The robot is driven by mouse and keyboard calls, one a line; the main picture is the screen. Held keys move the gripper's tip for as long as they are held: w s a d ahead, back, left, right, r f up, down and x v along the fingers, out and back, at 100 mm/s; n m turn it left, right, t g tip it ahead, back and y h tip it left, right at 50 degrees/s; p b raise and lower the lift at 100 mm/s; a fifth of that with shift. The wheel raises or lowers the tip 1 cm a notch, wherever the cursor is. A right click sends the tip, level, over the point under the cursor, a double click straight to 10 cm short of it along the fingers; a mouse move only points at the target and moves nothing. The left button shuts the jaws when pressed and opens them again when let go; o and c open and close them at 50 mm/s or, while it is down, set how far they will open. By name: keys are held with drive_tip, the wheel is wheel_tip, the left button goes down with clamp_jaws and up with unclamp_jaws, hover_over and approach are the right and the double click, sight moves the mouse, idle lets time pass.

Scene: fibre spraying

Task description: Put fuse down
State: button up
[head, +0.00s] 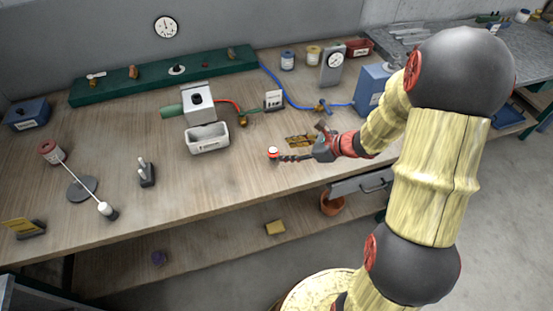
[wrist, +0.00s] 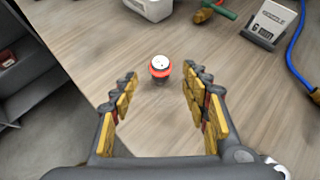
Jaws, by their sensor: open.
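The fuse, as I take it, is a small white-topped piece with a red band (head: 273,152) standing upright on the wooden workbench (head: 235,180), near its front edge. In the wrist view the fuse (wrist: 160,67) is ahead, in line with the gap between my fingers. My gripper (head: 284,157) is low over the bench, just right of the fuse in the head view. In the wrist view my gripper (wrist: 164,85) is open, with its yellow-padded fingers wide apart and nothing between them. Whether a fingertip touches the fuse cannot be told.
A white bin (head: 208,143) stands behind and left of the fuse. A "6 mm" sign (head: 273,99) and a blue hose (head: 295,102) lie farther back. A small dark stand (head: 146,174) is at left. Bare wood surrounds the fuse; the bench edge is near.

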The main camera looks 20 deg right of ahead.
sight(276, 151)
drive_tip(key=shift+w+f, duration=0.15)
drive_tip(key=shift+w, duration=0.05)
drive_tip(key=shift+w+a+f, duration=0.15)
drive_tip(key=shift+w+f, duration=0.05)
drive_tip(key=shift+f, duration=0.05)
drive_tip(key=shift+b+x, duration=0.4)
drive_tip(key=shift+x, duration=0.55)
drive_tip(key=b+x, duration=0.1)
drive_tip(key=x, duration=0.4)
drive_tip(key=shift+s+a+b, duration=0.1)
drive_tip(key=shift+b, duration=0.3)
drive_tip(key=shift+c, duration=1.1)
clamp_jaws()
